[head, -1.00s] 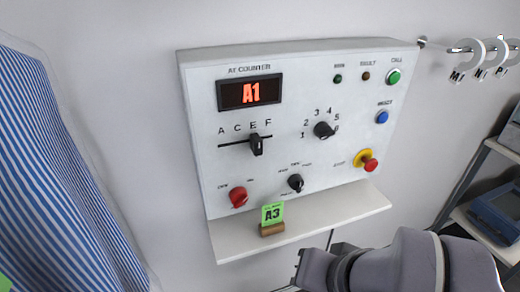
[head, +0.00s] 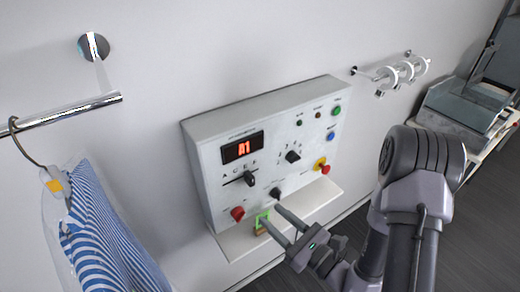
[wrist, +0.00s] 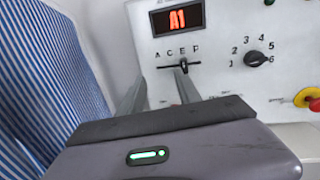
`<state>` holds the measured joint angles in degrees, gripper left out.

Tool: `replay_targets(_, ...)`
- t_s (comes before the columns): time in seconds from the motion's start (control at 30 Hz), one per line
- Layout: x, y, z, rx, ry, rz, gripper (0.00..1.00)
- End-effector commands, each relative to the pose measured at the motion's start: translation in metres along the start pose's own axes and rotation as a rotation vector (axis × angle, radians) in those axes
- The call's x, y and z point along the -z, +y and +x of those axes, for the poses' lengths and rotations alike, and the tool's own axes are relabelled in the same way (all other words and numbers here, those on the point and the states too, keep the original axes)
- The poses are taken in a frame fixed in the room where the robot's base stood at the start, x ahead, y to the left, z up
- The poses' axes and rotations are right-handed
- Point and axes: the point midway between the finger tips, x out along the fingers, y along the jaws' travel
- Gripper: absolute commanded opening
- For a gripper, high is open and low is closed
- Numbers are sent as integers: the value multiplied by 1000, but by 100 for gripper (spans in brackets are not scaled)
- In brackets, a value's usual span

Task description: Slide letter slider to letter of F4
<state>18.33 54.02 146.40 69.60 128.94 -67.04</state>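The white control panel (head: 205,150) hangs on the wall, its red display (head: 243,147) reading A1. The letter slider's black knob (head: 250,179) sits on a horizontal slot. In the wrist view the row reads A, C, E, F, and the knob (wrist: 184,65) is under E. My gripper (head: 270,214) is open and empty, its two fingers apart and pointing at the lower part of the panel. In the wrist view the right fingertip appears just below the knob, the left fingertip left of it; contact cannot be told.
A number dial (head: 292,156) is right of the slider. Below are a red knob (head: 238,213) and a black knob (head: 276,193). A green card (head: 261,218) stands on the shelf (head: 238,243), partly behind my fingers. A striped shirt (head: 100,240) hangs left.

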Motion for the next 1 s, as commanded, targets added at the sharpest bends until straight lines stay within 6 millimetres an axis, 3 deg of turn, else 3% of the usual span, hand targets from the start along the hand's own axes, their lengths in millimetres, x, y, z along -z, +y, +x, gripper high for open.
replay_targets(0.1,18,-22,-12,140,56,35,40)
replay_targets(0.2,29,-28,-6,162,65,33,40)
replay_targets(0.3,34,-29,17,155,58,29,40)
replay_targets(0.5,41,-33,44,157,54,30,40)
replay_targets(0.8,32,-47,129,155,60,36,40)
replay_targets(1.0,35,-51,153,156,61,37,40)
